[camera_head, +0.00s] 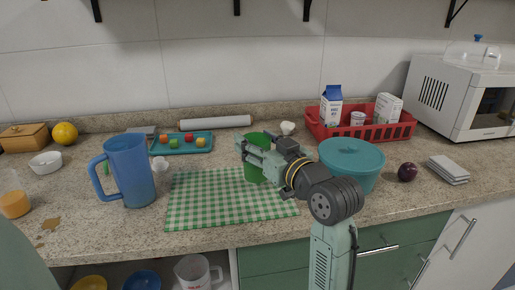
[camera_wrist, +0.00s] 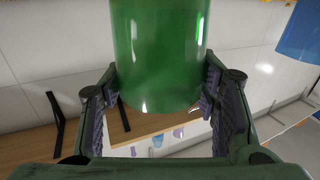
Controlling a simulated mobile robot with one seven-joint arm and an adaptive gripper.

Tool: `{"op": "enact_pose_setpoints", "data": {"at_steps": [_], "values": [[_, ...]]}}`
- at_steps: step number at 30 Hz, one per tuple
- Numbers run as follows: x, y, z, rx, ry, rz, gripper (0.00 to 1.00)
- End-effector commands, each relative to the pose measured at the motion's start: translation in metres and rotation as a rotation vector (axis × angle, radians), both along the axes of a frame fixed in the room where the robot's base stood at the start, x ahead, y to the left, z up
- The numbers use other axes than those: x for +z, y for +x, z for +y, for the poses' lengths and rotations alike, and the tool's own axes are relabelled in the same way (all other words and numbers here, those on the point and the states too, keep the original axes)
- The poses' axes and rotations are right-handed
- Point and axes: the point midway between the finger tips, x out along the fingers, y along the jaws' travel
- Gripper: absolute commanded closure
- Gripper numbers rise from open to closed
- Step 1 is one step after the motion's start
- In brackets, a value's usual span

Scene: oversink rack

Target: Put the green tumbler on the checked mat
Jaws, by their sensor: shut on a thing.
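The green tumbler (camera_head: 253,175) is upright in the head view, partly hidden behind my gripper (camera_head: 251,150). My gripper is shut on the tumbler. In the wrist view the green tumbler (camera_wrist: 158,55) sits between the two fingers of my gripper (camera_wrist: 160,98). The green-and-white checked mat (camera_head: 215,203) lies flat on the counter. The tumbler shows over the mat's far right part; I cannot tell whether its base touches the mat.
A blue pitcher (camera_head: 130,170) stands left of the mat. A teal lidded pot (camera_head: 352,160) stands close on the right, beside my arm. Behind are a teal tray (camera_head: 184,149) with small fruit and a red crate (camera_head: 388,135). The mat's front is clear.

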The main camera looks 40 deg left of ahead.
Motion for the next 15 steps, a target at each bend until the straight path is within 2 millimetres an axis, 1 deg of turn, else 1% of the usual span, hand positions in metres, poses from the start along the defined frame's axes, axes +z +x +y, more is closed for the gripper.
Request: {"op": "enact_pose_setpoints", "data": {"at_steps": [4,11,15], "values": [[-0.003,0.006,0.003,0.001,0.001,0.001,0.93],[-0.029,0.005,0.003,0.002,0.001,0.004,0.93],[-0.035,0.005,0.002,0.001,0.001,0.001,0.93]]}}
